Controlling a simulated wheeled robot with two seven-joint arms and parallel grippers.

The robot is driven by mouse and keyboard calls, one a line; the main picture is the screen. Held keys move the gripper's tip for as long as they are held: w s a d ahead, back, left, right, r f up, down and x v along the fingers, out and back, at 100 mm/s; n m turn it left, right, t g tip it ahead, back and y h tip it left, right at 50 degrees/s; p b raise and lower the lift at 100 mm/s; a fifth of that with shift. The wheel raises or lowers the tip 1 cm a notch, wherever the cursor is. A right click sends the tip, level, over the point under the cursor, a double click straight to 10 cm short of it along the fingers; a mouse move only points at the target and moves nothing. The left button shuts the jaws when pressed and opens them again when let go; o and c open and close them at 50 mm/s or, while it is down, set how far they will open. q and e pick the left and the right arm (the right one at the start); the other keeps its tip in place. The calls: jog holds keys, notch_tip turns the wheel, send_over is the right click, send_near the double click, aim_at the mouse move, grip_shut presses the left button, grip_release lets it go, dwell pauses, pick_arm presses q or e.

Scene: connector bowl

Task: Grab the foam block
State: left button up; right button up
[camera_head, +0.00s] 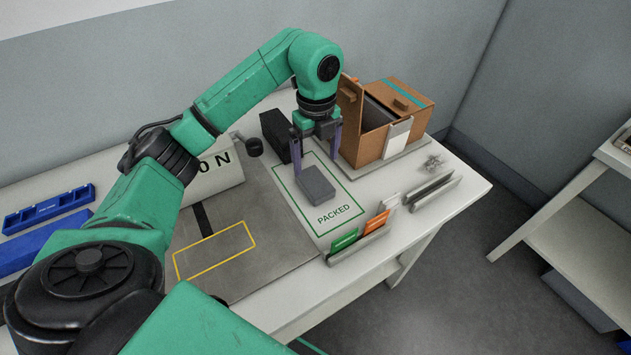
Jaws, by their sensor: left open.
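A grey block (316,186), which looks like the foam block, lies in the green-outlined area marked PACKED on the table. My left gripper (316,162) points down just behind and above the block, with its two fingers apart. I cannot tell whether a fingertip touches the block. My right gripper is not in view.
A black box (275,135) stands close left of the gripper. A brown carton (402,112) with an open flap stands at right. A card holder (358,246) lies at the front edge. A grey mat (262,212) lies left.

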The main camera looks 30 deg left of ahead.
aim_at(315, 181)
pick_arm(q)
jog(key=f, duration=0.3)
jog(key=shift+w+a+f+p, duration=0.2)
jog(key=shift+w+a+p, duration=0.05)
jog(key=shift+a+p, duration=0.05)
notch_tip(315, 181, down, 5)
jog(key=shift+f+p, duration=0.1)
jog(key=shift+p, duration=0.85)
jog(key=shift+a+f, duration=0.1)
jog(key=shift+f, duration=0.1)
jog(key=shift+w, duration=0.1)
jog(key=c, duration=1.2)
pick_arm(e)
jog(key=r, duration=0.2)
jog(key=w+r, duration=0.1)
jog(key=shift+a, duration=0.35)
